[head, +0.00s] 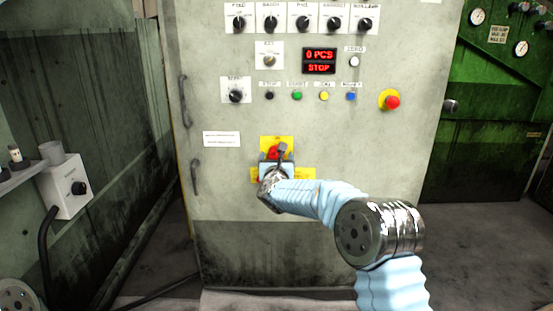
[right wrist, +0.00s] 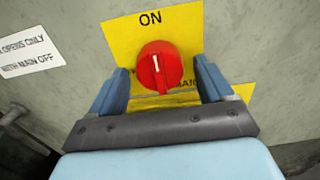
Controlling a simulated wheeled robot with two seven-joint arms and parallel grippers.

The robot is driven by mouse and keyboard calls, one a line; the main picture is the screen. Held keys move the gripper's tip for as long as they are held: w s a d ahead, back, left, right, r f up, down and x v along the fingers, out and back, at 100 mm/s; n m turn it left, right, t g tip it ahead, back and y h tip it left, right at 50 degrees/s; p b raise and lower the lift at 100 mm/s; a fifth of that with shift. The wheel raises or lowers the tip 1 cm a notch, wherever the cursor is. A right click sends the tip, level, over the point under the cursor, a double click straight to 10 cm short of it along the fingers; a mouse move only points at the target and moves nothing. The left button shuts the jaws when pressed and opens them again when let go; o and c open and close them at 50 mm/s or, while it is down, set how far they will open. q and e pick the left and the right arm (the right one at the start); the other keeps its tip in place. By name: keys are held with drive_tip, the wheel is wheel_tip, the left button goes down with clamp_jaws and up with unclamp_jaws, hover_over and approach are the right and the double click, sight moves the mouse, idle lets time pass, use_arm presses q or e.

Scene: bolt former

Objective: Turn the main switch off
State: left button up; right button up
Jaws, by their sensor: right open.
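The main switch is a red round knob (right wrist: 160,66) on a yellow plate (right wrist: 190,25) marked ON at its top. In the right wrist view the knob's white mark points up toward ON. In the head view the red knob (head: 273,153) shows partly behind my right gripper (head: 277,150), low on the cabinet front. My right gripper (right wrist: 160,85) is open, with one blue finger on each side of the knob and a gap to it on both sides. The lower part of the plate is partly hidden by the gripper. My left gripper is not in view.
The grey cabinet (head: 310,190) carries dials, small coloured buttons and a red emergency button (head: 392,101) above and right of the switch. Its display (head: 319,61) reads 0 PCS and STOP. Door handles (head: 195,177) stick out at left. A white sign (right wrist: 25,52) sits left of the plate.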

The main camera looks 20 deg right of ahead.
drive_tip(key=c, duration=1)
